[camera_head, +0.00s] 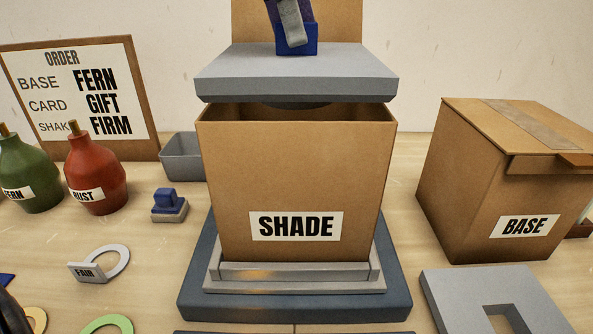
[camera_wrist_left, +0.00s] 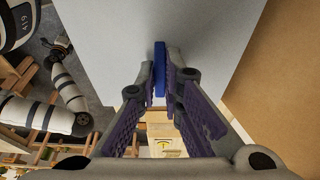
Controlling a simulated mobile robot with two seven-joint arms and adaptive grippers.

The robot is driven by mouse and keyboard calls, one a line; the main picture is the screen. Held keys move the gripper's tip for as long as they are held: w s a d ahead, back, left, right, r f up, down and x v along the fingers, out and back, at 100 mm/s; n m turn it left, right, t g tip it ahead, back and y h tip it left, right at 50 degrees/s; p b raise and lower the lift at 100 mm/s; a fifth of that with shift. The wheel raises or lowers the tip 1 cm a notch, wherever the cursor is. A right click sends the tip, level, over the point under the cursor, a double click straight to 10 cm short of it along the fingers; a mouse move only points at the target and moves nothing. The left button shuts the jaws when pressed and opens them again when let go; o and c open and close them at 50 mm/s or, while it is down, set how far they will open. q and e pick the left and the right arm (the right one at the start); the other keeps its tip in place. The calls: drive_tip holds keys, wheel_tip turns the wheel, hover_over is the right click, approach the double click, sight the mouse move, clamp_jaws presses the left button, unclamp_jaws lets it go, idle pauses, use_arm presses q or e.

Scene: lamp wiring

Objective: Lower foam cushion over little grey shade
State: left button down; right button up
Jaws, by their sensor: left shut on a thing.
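The foam cushion (camera_head: 297,73) is a flat grey slab with a blue handle (camera_head: 297,40) on top. My left gripper (camera_head: 290,18) is shut on that handle and holds the slab level above the open cardboard box marked SHADE (camera_head: 296,180). In the left wrist view, the fingers (camera_wrist_left: 162,90) pinch the blue handle (camera_wrist_left: 159,70) over the grey slab (camera_wrist_left: 115,35). A gap shows between slab and box rim. A dark rounded form (camera_head: 297,104) shows under the slab; I cannot tell whether it belongs to the slab. The little grey shade is not visible.
The box stands in a grey tray on a blue base (camera_head: 195,303). A closed BASE box (camera_head: 490,190) and grey frame (camera_head: 455,300) are at right. Red (camera_head: 97,170) and green (camera_head: 28,175) bottles, a grey bin (camera_head: 181,160) and a small blue-handled stamp (camera_head: 168,207) are at left.

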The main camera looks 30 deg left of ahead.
sight(292, 55)
use_arm(q)
drive_tip(key=shift+f, duration=0.3)
drive_tip(key=shift+f, duration=0.55)
drive_tip(key=shift+f, duration=0.15)
idle(0.4)
drive_tip(key=shift+f, duration=0.6)
drive_tip(key=shift+f, duration=0.15)
drive_tip(key=shift+f, duration=0.6)
drive_tip(key=shift+f, duration=0.15)
drive_tip(key=shift+f, duration=0.6)
drive_tip(key=shift+f, duration=0.15)
